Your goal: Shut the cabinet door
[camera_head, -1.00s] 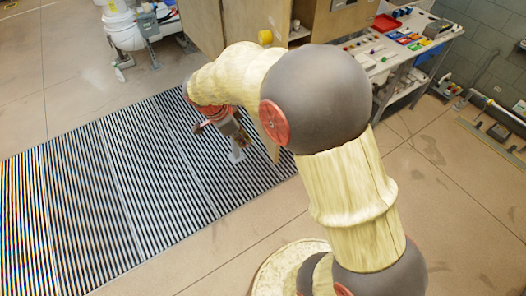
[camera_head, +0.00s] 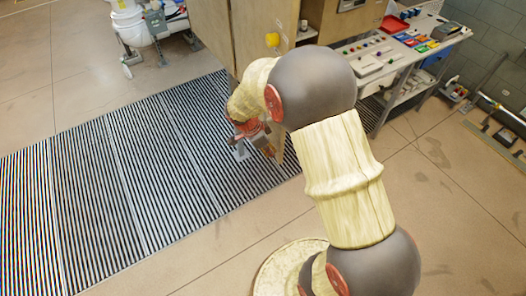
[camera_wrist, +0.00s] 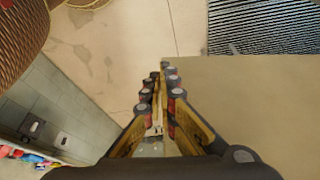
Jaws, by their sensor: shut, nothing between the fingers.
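The wooden cabinet (camera_head: 208,28) stands at the top middle of the head view. Its door appears to be the tan panel (camera_head: 258,20) with a yellow knob (camera_head: 272,39), standing open toward me. My arm hides much of the panel's lower part. My gripper (camera_head: 268,148) is low beside the panel, partly hidden by my arm. In the wrist view my gripper (camera_wrist: 160,85) is shut and empty, and a broad tan panel (camera_wrist: 255,95) fills the right side. The fingers overlap the panel's left edge; I cannot tell whether they touch it.
A white workbench (camera_head: 425,38) with a red tray (camera_head: 394,23) and coloured items stands at the right. A striped floor grating (camera_head: 110,170) lies at the left. White equipment (camera_head: 130,28) stands at the upper left.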

